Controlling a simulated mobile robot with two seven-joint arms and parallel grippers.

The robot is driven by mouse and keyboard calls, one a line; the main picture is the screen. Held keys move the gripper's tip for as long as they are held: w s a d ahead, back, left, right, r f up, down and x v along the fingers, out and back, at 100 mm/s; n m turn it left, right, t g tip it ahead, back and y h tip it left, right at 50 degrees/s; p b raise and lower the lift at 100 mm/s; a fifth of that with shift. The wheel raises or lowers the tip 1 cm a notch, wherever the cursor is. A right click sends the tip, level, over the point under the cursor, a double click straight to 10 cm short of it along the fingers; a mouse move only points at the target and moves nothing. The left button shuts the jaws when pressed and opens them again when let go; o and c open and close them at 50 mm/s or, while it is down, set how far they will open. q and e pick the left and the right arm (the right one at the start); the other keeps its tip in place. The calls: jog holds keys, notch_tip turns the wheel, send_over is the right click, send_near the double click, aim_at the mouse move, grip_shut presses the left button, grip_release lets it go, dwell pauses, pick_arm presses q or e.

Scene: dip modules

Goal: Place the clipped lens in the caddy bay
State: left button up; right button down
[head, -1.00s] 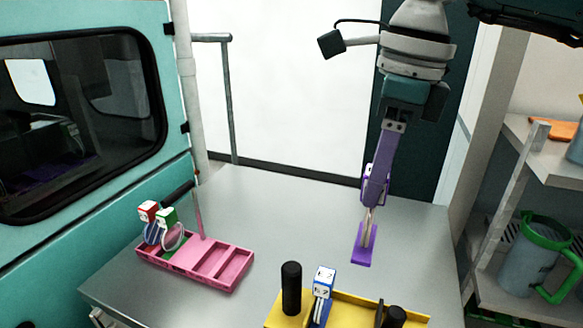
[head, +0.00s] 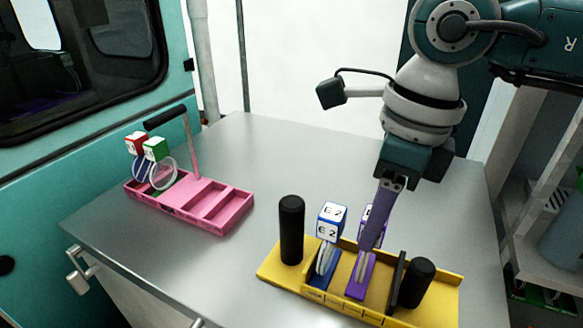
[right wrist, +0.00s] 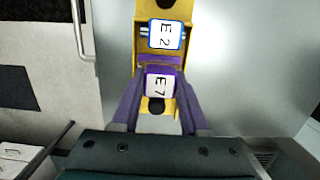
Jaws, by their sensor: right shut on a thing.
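My right gripper (head: 370,235) is shut on the clipped lens, which has a purple foot (head: 360,284) and a white tag with purple edges. In the right wrist view the tag (right wrist: 160,84) reads E7 between the fingers. The clipped lens is upright at the yellow caddy (head: 272,268), beside a blue-footed lens tagged E2 (head: 332,220). Its purple foot appears at bay level, between the blue foot and a black divider (head: 397,280). I cannot tell whether it rests on the bay floor. My left gripper is out of view.
A pink caddy (head: 205,203) with a tall handle stands at the left, holding red-tagged (head: 136,142) and green-tagged (head: 155,149) lenses. Black posts (head: 291,230) rise at both ends of the yellow caddy. The grey table (head: 290,150) is clear behind it.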

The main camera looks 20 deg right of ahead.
jog(key=shift+f, duration=0.8)
jog(key=shift+w+r, duration=0.1)
jog(key=shift+r, duration=0.05)
jog(key=shift+f, duration=0.2)
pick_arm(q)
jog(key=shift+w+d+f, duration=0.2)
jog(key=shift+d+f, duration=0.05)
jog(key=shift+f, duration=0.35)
pick_arm(e)
jog(key=shift+c, duration=2.1)
grip_release()
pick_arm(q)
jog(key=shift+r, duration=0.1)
pick_arm(e)
jog(key=shift+r, duration=0.15)
